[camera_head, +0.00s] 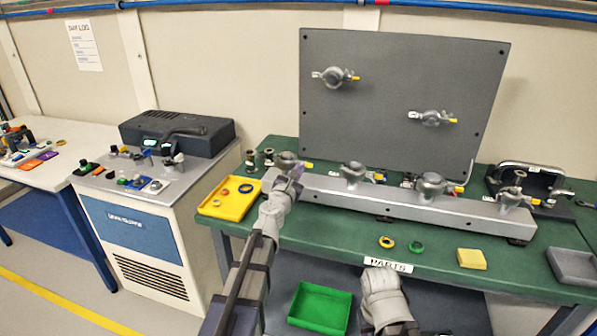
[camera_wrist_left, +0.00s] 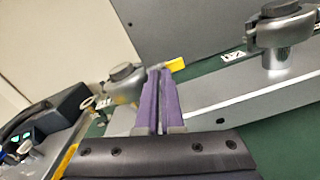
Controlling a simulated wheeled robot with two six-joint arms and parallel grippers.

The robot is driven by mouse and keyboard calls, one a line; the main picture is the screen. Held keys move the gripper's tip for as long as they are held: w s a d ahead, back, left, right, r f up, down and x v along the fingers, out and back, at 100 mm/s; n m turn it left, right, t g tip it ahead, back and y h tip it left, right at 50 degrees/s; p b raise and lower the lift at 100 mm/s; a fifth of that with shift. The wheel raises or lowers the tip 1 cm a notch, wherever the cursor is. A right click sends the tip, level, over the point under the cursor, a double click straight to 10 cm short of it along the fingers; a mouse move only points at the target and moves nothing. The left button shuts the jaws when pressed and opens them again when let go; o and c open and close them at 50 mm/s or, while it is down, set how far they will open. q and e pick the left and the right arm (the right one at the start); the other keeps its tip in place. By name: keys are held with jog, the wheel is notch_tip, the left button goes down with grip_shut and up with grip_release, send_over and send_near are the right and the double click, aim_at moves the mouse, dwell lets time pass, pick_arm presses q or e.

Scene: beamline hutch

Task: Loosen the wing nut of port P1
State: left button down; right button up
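A grey manifold rail (camera_head: 400,205) with several clamped ports lies along the green bench. Its leftmost port clamp (camera_head: 286,160) has a yellow-tipped bolt; no P1 label is readable. My left gripper (camera_head: 296,172), with purple fingers, is at this clamp's right side. In the left wrist view the clamp (camera_wrist_left: 124,82) is just left of the fingertips (camera_wrist_left: 160,72), and the yellow tip (camera_wrist_left: 176,64) shows just right of them. The fingers are nearly together with a thin gap, over the wing nut, which they hide. My right arm (camera_head: 383,290) is low at the bench front; its fingers are not clear.
A grey upright panel (camera_head: 400,100) with two more clamps stands behind the rail. A yellow tray (camera_head: 210,207) is left of my left arm. A green bin (camera_head: 320,308) is below the bench front. Small rings and a yellow block (camera_head: 471,258) lie on the front right.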

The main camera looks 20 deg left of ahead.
pick_arm(q)
jog(key=shift+w+a+n, duration=0.1)
jog(key=shift+n, duration=1)
jog(key=c, duration=1)
grip_release()
jog(key=shift+c, duration=0.2)
